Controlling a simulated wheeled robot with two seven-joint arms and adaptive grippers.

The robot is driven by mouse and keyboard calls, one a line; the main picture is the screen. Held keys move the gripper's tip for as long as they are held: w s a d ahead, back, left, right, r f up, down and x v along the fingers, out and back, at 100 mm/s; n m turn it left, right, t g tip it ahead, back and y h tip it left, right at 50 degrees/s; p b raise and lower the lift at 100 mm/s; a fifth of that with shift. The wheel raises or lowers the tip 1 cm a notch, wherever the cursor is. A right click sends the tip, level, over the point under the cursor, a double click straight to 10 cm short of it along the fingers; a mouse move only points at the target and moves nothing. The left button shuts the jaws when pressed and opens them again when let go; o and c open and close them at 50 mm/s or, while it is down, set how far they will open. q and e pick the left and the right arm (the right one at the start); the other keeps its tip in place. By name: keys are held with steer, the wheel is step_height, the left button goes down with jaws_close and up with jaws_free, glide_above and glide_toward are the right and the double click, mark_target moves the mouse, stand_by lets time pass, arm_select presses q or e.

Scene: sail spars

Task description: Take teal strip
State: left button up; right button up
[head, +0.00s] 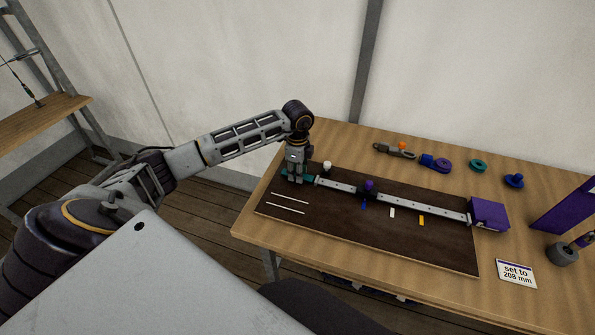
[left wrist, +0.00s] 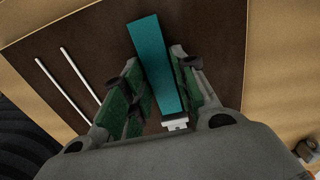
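The teal strip (left wrist: 150,50) lies at the left end of the dark board, running between my left gripper's fingers in the left wrist view. In the head view only small bits of the teal strip (head: 308,179) show beside the gripper. My left gripper (head: 294,180) points down over it. Its green-padded fingers (left wrist: 155,75) stand on either side of the strip, with small gaps showing near the tips, so it looks open. How deep the strip sits between them is hard to tell. My right gripper is not in view.
A pale rail (head: 415,205) runs from near the strip to a purple block (head: 489,214). Two thin white rods (head: 287,209) lie on the dark board (head: 340,228). Loose parts, including a teal ring (head: 478,165), lie along the back.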

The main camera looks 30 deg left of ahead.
arm_select(q)
steer(key=shift+r, duration=0.1)
steer(key=c, duration=0.3)
steer(key=shift+c, duration=0.2)
steer(key=shift+r, duration=0.2)
steer(key=shift+r+p, duration=1.7)
steer(key=shift+r, duration=0.65)
